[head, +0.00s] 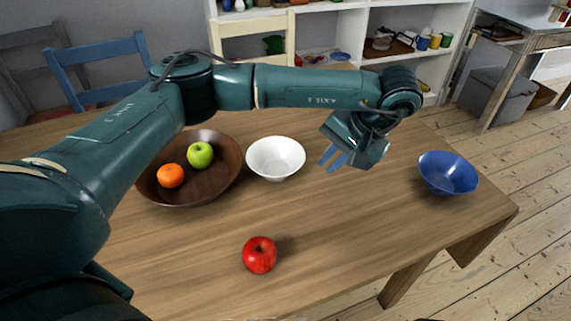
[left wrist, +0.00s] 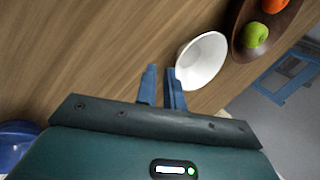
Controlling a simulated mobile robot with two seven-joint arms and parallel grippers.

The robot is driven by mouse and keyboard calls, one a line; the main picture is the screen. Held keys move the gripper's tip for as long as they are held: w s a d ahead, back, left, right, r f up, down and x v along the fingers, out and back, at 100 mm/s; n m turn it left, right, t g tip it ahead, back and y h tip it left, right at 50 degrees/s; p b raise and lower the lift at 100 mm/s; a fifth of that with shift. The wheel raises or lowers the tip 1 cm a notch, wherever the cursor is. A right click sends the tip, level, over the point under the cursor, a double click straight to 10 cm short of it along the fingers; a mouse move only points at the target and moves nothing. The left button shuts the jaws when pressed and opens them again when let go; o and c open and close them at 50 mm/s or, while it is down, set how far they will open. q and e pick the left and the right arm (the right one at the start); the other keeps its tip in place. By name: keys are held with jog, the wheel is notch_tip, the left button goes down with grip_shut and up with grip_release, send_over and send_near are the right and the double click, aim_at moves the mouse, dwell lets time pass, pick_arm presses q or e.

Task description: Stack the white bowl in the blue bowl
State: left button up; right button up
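The white bowl (head: 276,160) stands upright and empty on the wooden table, right of a brown bowl. It also shows in the left wrist view (left wrist: 204,60), just beyond the fingers. The blue bowl (head: 447,174) stands upright and empty near the table's right end; part of it shows at the lower left of the left wrist view (left wrist: 14,146). My left gripper (head: 332,160) is above the table between the two bowls, nearer the white one. Its blue fingers (left wrist: 161,78) are a little apart with nothing between them. My right gripper is not in view.
The brown bowl (head: 218,177) holds an orange (head: 170,176) and a green apple (head: 200,155). A red apple (head: 259,255) lies near the front of the table (head: 350,230). Chairs and a white shelf stand behind. The table between the white and blue bowls is clear.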

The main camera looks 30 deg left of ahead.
aim_at(298, 167)
pick_arm(q)
jog(key=shift+y, duration=0.6)
jog(key=a+f, duration=0.1)
jog(key=a, duration=0.1)
jog(key=w+a+f, duration=0.1)
jog(key=a, duration=0.1)
jog(key=a+f, duration=0.1)
jog(key=f, duration=0.1)
jog(key=shift+w+a, duration=0.25)
jog(key=shift+a, duration=0.15)
jog(key=shift+x, duration=3.15)
jog(key=shift+w, duration=0.2)
grip_shut()
jog(key=shift+r, duration=0.15)
